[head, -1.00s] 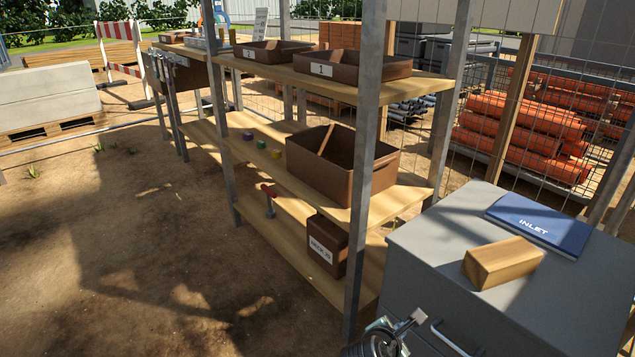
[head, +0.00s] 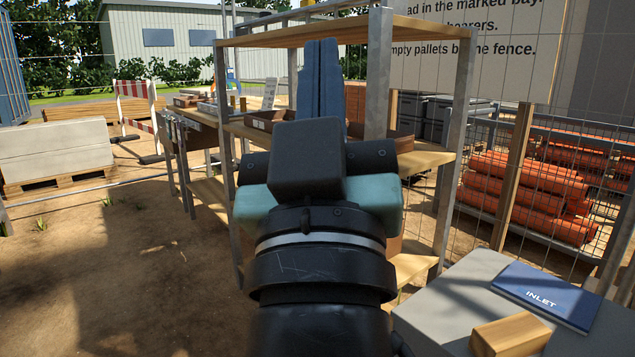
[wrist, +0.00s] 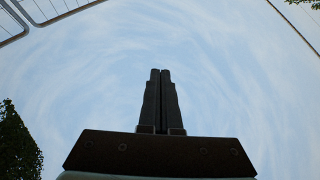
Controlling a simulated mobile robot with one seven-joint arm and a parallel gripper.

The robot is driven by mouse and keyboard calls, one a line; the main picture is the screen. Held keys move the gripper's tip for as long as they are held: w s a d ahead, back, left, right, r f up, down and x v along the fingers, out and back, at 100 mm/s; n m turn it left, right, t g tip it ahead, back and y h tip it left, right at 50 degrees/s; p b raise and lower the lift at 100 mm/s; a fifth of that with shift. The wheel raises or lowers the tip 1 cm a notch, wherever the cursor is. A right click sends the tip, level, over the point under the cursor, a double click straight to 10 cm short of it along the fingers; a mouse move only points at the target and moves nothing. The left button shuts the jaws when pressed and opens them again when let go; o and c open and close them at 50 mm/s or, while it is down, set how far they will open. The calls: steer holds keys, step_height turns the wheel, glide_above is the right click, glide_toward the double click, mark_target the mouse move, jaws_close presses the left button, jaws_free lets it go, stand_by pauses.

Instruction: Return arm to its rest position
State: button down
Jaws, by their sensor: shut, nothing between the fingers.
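My gripper (head: 321,50) stands raised in the middle of the head view, its fingers pointing up. The two fingers are together, with nothing between them. In the wrist view my gripper (wrist: 160,75) is also shut and empty against open sky. My arm and gripper hide much of the shelf rack (head: 228,150) behind them, including most of its lower shelves and the bins there.
A grey cabinet (head: 450,300) at lower right carries a blue INLET plate (head: 543,295) and a wooden block (head: 510,335). A mesh fence with orange pipes (head: 525,195) stands behind. Bare ground lies at lower left.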

steer(key=s+r+m+t, duration=0.1)
steer(key=s+r+m, duration=0.1)
steer(key=s+r, duration=0.3)
step_height(320, 180, up, 37)
steer(key=p, duration=3.8)
steer(key=shift+s+a+f+t, duration=0.15)
steer(key=shift+s+a+t, duration=0.05)
steer(key=shift+s+t, duration=0.1)
